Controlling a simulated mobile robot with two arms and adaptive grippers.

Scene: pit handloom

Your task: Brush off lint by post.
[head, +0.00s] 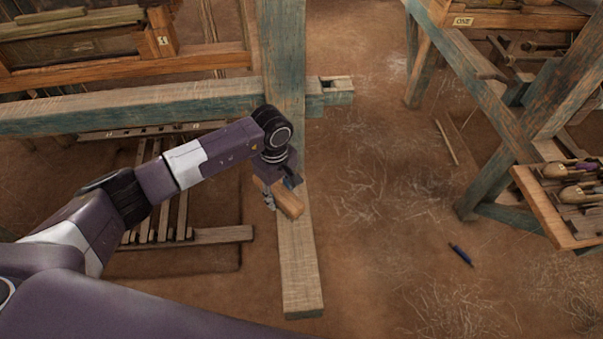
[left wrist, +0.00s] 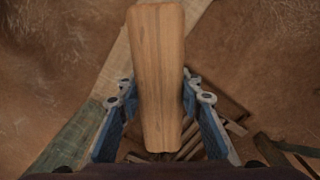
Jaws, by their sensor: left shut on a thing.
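My left gripper (head: 279,190) is shut on a wooden brush (head: 288,202), a plain tan block. In the left wrist view the brush (left wrist: 160,75) stands lengthwise between the blue-grey fingers of the left gripper (left wrist: 160,110); its bristles do not show. The worn blue-green post (head: 283,50) rises at top centre, behind my wrist. The brush is held over the pale timber (head: 300,265) that runs down from it; I cannot tell whether they touch. Pale lint (head: 355,195) lies scattered on the floor right of the post. My right gripper is out of view.
A crossbeam (head: 130,107) and a row of slats (head: 180,215) lie left of the post. A blue-green trestle (head: 500,120) and a tool tray (head: 550,205) stand at right. The floor between is mostly open.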

